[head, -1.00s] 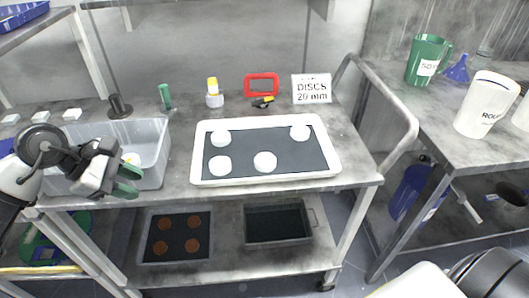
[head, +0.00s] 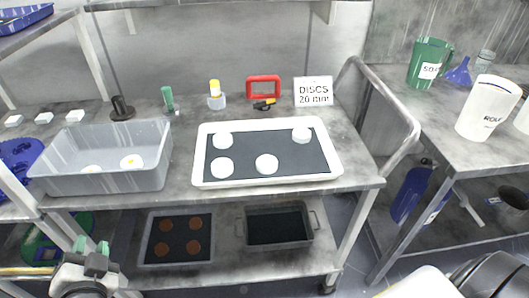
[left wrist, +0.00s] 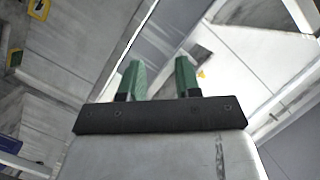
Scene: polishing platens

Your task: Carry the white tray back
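The white tray (head: 198,160) lies flat on the trolley's top shelf, with a dark mat (head: 245,150) inside it. Several white discs rest on the mat, one of them at the front middle (head: 266,164). My left gripper (head: 91,246) is at the lower left of the head view, low and in front of the trolley, well away from the tray. Its green fingers stand apart with nothing between them; they also show open in the left wrist view (left wrist: 159,80). My right gripper is not in view; only a blurred arm part shows at the lower right.
A grey bin (head: 100,180) stands left of the tray. Behind the tray are a red frame (head: 263,80), a sign (head: 313,91) and small bottles. A dark tray with brown discs (head: 150,252) and a metal pan (head: 279,241) sit on the lower shelf. A handrail (head: 405,145) bounds the right.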

